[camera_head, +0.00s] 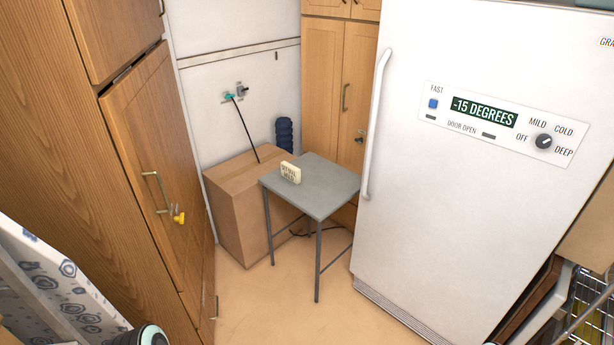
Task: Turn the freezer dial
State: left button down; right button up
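The white freezer (450,210) stands upright on the right, its door shut, with a long white handle on its left edge. A control panel (500,150) on its upper door carries a dark display (484,112) reading "-15 DEGREES" and a blue button (433,104) under "FAST". The round dark dial (543,141) sits at the panel's right, among the labels OFF, MILD, COLD and DEEP. I cannot tell for sure which label its mark points to. Neither gripper shows; a dark rounded part of mine shows at the bottom left edge, away from the freezer.
A small grey table (325,190) with a cream block-like sign (290,173) stands left of the freezer, before a cardboard box (237,205). A wooden cabinet (150,150) with a yellow key fills the left. A wire rack (590,305) is at lower right. Floor (290,315) in front is clear.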

aim_at(543, 141)
jog(key=k+j+u, duration=0.15)
jog(key=j, duration=0.2)
jog(key=i+z, duration=0.1)
jog(key=z, duration=0.5)
jog(key=i+j+z, duration=0.15)
jog(key=i+z, duration=0.3)
jog(key=i+j+z, duration=0.35)
jog(key=i+z, duration=0.15)
